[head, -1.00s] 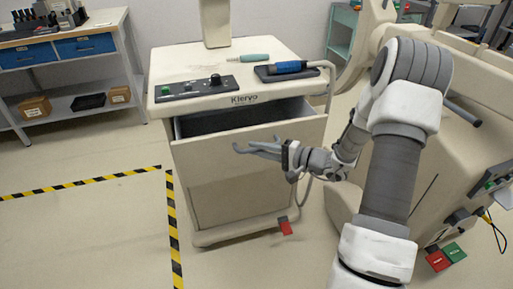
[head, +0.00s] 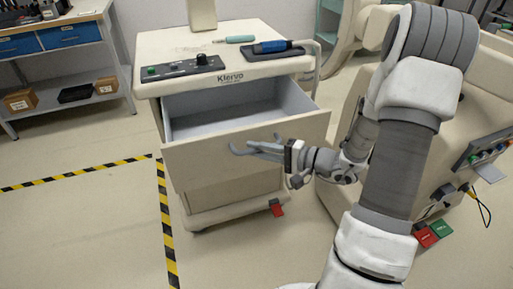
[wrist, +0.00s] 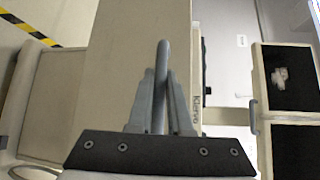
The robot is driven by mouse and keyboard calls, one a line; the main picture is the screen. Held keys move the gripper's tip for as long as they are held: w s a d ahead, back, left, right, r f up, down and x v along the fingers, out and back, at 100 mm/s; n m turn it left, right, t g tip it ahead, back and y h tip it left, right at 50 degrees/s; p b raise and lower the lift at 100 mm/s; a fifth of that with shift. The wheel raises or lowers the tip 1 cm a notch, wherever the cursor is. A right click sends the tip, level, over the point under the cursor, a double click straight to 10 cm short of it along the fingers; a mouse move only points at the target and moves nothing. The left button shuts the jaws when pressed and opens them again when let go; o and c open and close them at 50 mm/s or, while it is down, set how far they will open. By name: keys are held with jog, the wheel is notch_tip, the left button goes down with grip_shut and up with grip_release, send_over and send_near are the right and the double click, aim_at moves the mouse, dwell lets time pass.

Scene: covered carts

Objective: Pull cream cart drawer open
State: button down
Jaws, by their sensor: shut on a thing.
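The cream cart (head: 145,83), marked "Klervo", stands in the middle of the head view. Its upper drawer (head: 200,163) is pulled well out, and the grey inside shows empty. My gripper (head: 260,149) is at the drawer's front face, reaching in from the right. In the wrist view my gripper (wrist: 160,105) is shut on the grey drawer handle (wrist: 161,58), a bar that passes between the two fingers. The fingers hide part of the handle.
On the cart top lie a control box (head: 180,68), a teal-handled tool (head: 234,39) and a dark tray with a blue tool (head: 272,47). A large cream machine (head: 335,150) stands close on the right. Floor left of the striped tape (head: 166,220) is clear.

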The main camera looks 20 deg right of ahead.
jog(key=c, duration=0.8)
grip_release()
jog(key=shift+c, duration=0.2)
jog(key=p+v, duration=0.2)
jog(key=v, duration=1.5)
jog(key=shift+d, duration=0.25)
